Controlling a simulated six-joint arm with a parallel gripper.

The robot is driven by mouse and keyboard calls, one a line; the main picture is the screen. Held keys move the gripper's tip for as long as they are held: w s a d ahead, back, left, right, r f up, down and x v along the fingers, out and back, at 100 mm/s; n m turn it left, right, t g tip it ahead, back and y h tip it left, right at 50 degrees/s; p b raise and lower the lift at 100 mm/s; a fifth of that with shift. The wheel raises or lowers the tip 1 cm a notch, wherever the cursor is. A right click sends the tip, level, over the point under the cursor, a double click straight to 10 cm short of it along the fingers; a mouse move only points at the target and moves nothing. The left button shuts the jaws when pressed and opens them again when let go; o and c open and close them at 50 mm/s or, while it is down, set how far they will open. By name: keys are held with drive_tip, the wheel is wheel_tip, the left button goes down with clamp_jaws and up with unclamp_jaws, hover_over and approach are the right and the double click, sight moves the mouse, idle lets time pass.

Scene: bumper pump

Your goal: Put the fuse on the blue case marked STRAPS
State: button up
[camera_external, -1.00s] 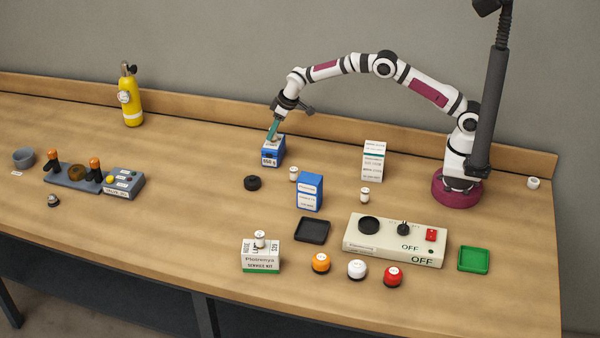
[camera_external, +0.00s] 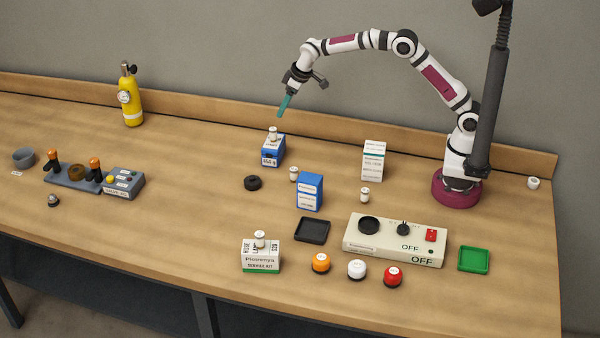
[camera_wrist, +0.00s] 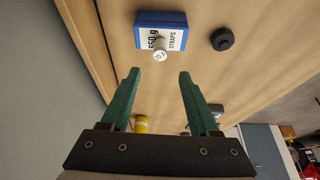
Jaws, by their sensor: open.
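The blue case (camera_external: 266,156) stands on the bench near its back, with a white label. In the wrist view the blue case (camera_wrist: 143,17) shows "650 g" and "STRAPS" on its label. A small white fuse (camera_external: 273,133) stands upright on top of the case. In the wrist view the fuse (camera_wrist: 159,55) shows its printed end, and nothing holds it. My gripper (camera_external: 284,106) is up above the case and apart from the fuse. In the wrist view my gripper (camera_wrist: 157,75) has its two green fingers spread, with nothing between them.
Another blue box (camera_external: 309,192), a white carton (camera_external: 373,160) and two similar white cylinders (camera_external: 293,174) (camera_external: 365,194) stand nearby. A black knob (camera_external: 252,183) lies in front of the case. A service kit box (camera_external: 261,255) and a control panel (camera_external: 394,240) are further forward.

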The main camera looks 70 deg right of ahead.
drive_tip(key=s+a+r+m+g, duration=0.1)
drive_tip(key=s+r, duration=0.3)
drive_tip(key=s, duration=0.6)
drive_tip(key=s+a+r+m+g, duration=0.1)
drive_tip(key=s+r+m, duration=0.15)
drive_tip(key=s, duration=0.85)
drive_tip(key=s+a+f+m+g+y, duration=0.1)
drive_tip(key=s, duration=1.1)
drive_tip(key=s+a+f+m+g, duration=0.1)
drive_tip(key=s+f, duration=0.1)
drive_tip(key=s, duration=1)
drive_tip(key=shift+s+a+f+g+y, duration=0.25)
drive_tip(key=shift+f+g+y, duration=0.05)
drive_tip(key=shift+g+y, duration=0.1)
